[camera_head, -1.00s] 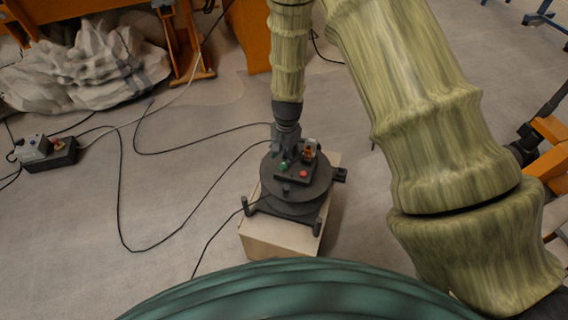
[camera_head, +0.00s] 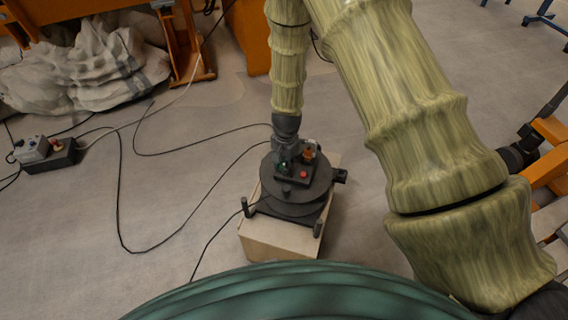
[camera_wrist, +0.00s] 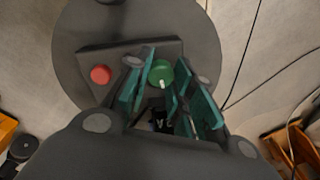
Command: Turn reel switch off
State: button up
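The dark cable reel (camera_head: 320,188) stands on a box and carries a small control panel with a red button (camera_head: 304,175) and an orange part. In the wrist view a round green knob (camera_wrist: 160,73) with a white mark sits on the panel, right of the red button (camera_wrist: 100,75). My gripper (camera_head: 284,162) is over the panel's left side. In the wrist view my gripper (camera_wrist: 168,80) has its teal-padded fingers apart, one on each side of the green knob. I cannot tell whether they touch it.
The light wooden box (camera_head: 275,240) under the reel stands on open concrete floor. Black cables run across the floor to the left. A grey power box (camera_head: 32,148) lies far left, near a heap of pale sacking (camera_head: 90,65). Orange frames stand behind and at right.

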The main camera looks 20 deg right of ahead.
jog(key=shift+r+n+p, duration=0.1)
jog(key=shift+n+p, duration=0.2)
grip_shut()
jog(key=shift+n+p, duration=0.45)
jog(key=shift+n, duration=0.15)
jog(key=n+p, duration=0.2)
jog(key=n, duration=0.1)
jog(key=shift+w, duration=0.1)
jog(key=n+p, duration=0.1)
jog(key=n, duration=0.2)
jog(key=shift+n, duration=0.4)
jog(key=shift+n+p, duration=0.65)
jog(key=shift+n, duration=0.95)
jog(key=shift+a, duration=0.1)
jog(key=o, duration=1)
grip_release()
